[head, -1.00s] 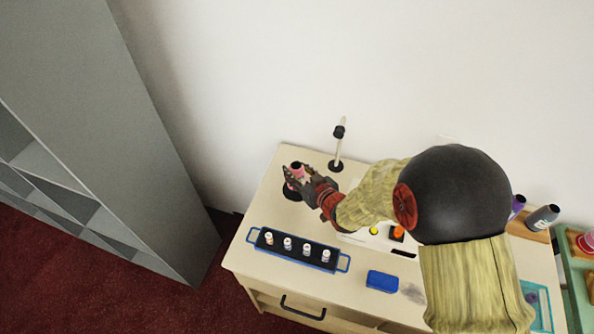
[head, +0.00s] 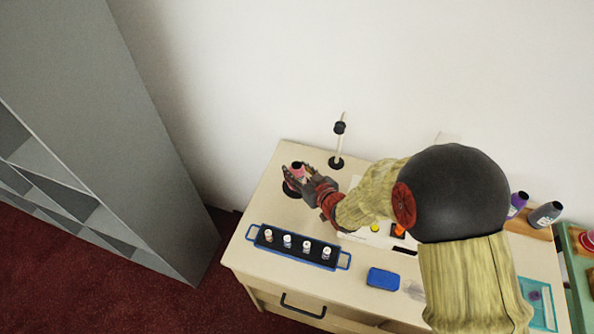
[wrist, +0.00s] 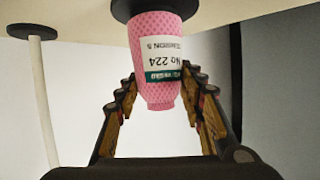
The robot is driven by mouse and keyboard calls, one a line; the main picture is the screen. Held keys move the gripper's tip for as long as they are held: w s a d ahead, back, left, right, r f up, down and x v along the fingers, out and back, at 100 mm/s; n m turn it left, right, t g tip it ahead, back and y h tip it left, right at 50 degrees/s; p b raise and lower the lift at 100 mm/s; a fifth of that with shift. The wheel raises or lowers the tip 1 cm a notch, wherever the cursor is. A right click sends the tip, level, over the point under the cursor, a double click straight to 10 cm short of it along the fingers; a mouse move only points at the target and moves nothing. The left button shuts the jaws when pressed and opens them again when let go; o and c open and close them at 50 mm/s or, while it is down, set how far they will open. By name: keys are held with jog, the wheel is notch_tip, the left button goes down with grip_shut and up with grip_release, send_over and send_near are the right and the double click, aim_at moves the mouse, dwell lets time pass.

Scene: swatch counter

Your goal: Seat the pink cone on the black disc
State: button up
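The pink cone (head: 298,172) is upright over the black disc (head: 290,192) at the left back of the counter. The wrist view is upside down: the cone (wrist: 157,60), with a white "No 224" label, has its wide end against the disc (wrist: 122,9), with no gap visible. My gripper (head: 298,176) is around the cone. In the wrist view its two fingers (wrist: 160,85) are spread on either side, with light showing between them and the cone's narrow end. In the head view the fingers hide part of the cone and disc.
A thin post (head: 339,140) on a black base stands behind my gripper. A blue-handled tray (head: 262,247) with several small bottles lies in front. A blue block (head: 383,279) is to the right. A purple bottle (head: 517,204) stands at the far right.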

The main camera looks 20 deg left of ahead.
jog(key=o, duration=0.4)
jog(key=shift+o, duration=0.2)
jog(key=v, duration=1.2)
jog(key=shift+f, duration=0.15)
jog(key=w+d+r+m+t+h, duration=0.1)
jog(key=w+d+r+m+h, duration=0.2)
jog(key=d, duration=0.4)
jog(key=d+r+h, duration=0.2)
jog(key=d+r, duration=0.3)
jog(key=d, duration=0.3)
jog(key=w+d+r+m+t+h, duration=0.1)
jog(key=w+d+r+m+h, duration=0.15)
jog(key=d+r, duration=0.35)
jog(key=s+d+r+m+g+h, duration=0.1)
jog(key=s+d+r+m+h, duration=0.2)
jog(key=s+d, duration=0.6)
jog(key=s+d+r+m+g, duration=0.2)
jog(key=s+d, duration=0.3)
jog(key=s, duration=0.8)
jog(key=shift+d+r+g, duration=0.2)
jog(key=shift+r+g, duration=0.4)
jog(key=shift+r, duration=0.05)
